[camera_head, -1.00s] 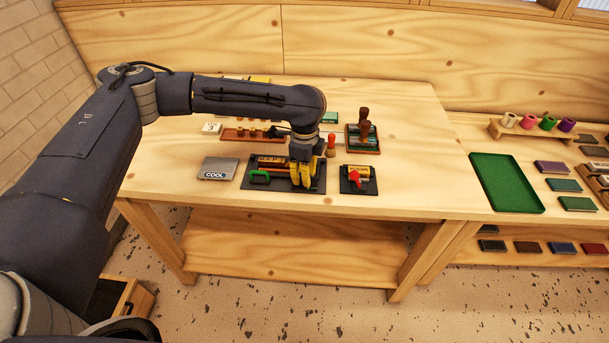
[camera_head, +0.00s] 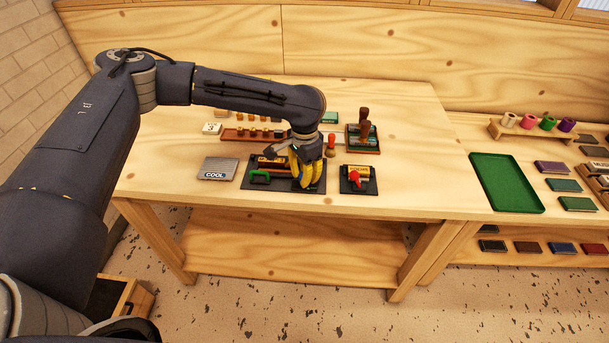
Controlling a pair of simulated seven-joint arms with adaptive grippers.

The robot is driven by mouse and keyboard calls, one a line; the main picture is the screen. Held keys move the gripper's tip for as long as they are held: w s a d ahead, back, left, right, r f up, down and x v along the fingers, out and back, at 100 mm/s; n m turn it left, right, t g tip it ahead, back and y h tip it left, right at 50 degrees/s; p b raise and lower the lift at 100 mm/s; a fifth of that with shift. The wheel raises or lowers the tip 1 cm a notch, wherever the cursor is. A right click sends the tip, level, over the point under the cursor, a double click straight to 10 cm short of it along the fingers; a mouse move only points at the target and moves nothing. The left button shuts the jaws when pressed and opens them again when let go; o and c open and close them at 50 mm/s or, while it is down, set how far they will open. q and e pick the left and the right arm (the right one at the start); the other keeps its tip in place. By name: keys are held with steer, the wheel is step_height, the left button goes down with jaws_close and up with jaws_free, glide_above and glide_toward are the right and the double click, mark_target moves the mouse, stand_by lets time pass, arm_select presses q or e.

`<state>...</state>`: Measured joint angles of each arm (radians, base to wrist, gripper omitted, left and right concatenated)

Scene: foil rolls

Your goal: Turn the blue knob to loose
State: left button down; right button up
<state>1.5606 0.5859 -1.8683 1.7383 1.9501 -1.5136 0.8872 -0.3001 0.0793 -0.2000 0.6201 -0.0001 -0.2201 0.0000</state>
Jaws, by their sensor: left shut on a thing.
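My left gripper (camera_head: 306,180), with yellow fingers, is low over the right part of a black base plate (camera_head: 284,187) on the wooden table. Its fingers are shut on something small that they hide. The blue knob does not show; the fingers cover that part of the plate. My right gripper is not in view.
Right of the plate is a smaller black base with a red knob (camera_head: 355,180). A grey COOL plate (camera_head: 219,169) lies to the left. Wooden-handled stamps (camera_head: 364,125) and a red-brown peg (camera_head: 331,145) stand behind. A green tray (camera_head: 505,184) lies on the right-hand table.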

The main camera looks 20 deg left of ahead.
arm_select(q)
steer(key=shift+n, duration=0.9)
steer(key=c, duration=1.1)
jaws_free()
steer(key=shift+o, duration=0.2)
steer(key=shift+r, duration=0.1)
step_height(320, 180, up, 12)
